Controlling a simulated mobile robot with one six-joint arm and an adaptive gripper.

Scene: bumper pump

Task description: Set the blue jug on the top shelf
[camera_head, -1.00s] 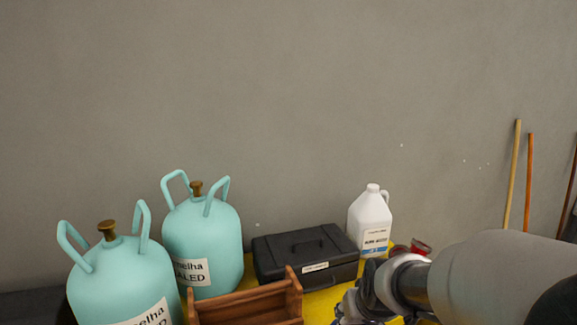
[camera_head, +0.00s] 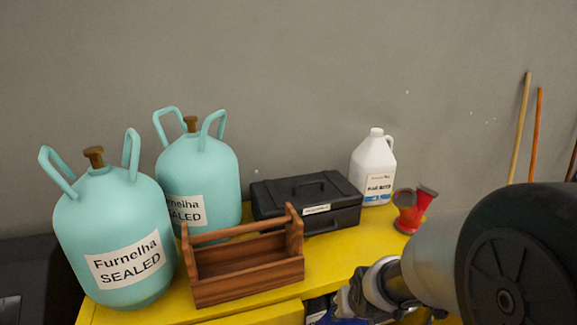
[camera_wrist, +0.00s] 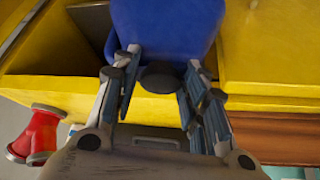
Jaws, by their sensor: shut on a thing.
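The blue jug (camera_wrist: 165,28) fills the top middle of the wrist view, and a dark round cap (camera_wrist: 160,76) shows at its near end. My gripper (camera_wrist: 158,72) is shut on the jug, with one finger on each side of the cap. In the head view my gripper (camera_head: 350,299) is at the bottom, in front of the yellow shelf unit. The rest of the jug is hidden or out of frame.
On the top stand two teal tanks (camera_head: 110,235) (camera_head: 200,165), a wooden carrier (camera_head: 250,275), a black case (camera_head: 300,215), a white jug (camera_head: 374,165) and a red hourglass-shaped thing (camera_head: 408,212). Bare yellow surface lies between the carrier and the red thing.

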